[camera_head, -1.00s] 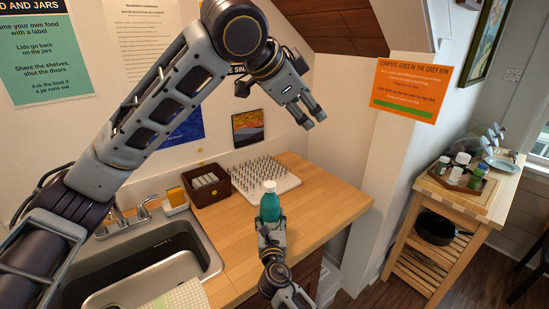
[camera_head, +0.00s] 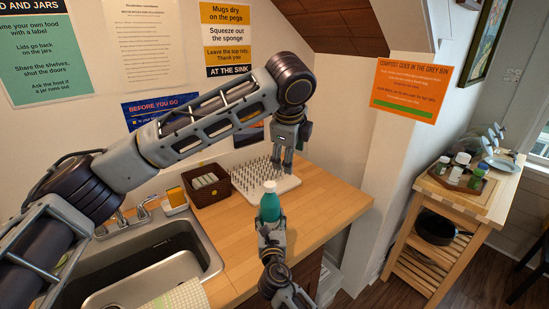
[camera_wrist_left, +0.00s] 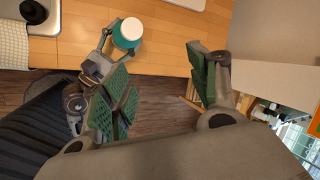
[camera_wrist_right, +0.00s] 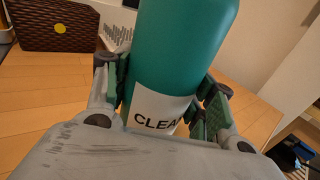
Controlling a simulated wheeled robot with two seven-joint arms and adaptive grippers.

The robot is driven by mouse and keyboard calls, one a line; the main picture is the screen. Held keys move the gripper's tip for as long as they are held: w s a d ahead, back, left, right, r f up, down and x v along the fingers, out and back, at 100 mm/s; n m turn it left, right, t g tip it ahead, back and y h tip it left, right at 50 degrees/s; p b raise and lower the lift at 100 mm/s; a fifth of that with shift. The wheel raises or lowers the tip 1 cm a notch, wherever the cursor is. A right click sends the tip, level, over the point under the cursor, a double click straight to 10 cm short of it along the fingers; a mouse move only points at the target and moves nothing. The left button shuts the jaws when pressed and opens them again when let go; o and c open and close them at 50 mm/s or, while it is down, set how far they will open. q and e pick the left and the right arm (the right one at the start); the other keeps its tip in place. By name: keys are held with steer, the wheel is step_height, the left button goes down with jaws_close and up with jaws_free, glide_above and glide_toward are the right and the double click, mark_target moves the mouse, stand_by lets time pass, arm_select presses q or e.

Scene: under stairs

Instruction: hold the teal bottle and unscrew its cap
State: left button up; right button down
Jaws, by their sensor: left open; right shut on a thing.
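The teal bottle (camera_head: 270,206) stands upright near the counter's front edge, with a white cap (camera_head: 270,186) on top. My right gripper (camera_head: 271,232) is shut around its lower body. The right wrist view shows the bottle (camera_wrist_right: 180,50) between the fingers, with part of a white label reading "CLEA".
A white pegboard (camera_head: 289,186) lies behind the bottle. A brown basket (camera_head: 208,192) stands to its left, by the sink (camera_head: 150,262). The wooden counter (camera_head: 325,205) is clear to the right. A wooden cart (camera_head: 470,200) stands farther right.

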mark_target(270, 185)
arm_select(q)
steer(key=shift+s+a+f+m+g+y, duration=0.1)
steer(key=shift+a+f+m+g+y, duration=0.35)
steer(key=shift+m, duration=1.2)
steer(key=shift+w+a+r+m+t+y, duration=0.1)
steer(key=shift+a+m, duration=0.65)
steer(key=shift+m, duration=0.95)
steer(key=shift+s+a+f+m+g+y, duration=0.1)
steer(key=shift+a+f+m+g+y, duration=0.35)
steer(key=shift+m, duration=1.2)
steer(key=shift+a+r, duration=0.15)
steer(key=shift+r, duration=0.1)
steer(key=shift+f, duration=0.1)
steer(key=shift+w+x, duration=0.15)
steer(key=shift+x, duration=2.8)
steer(key=shift+w+x, duration=0.2)
steer(key=shift+x, duration=2.75)
jaws_close()
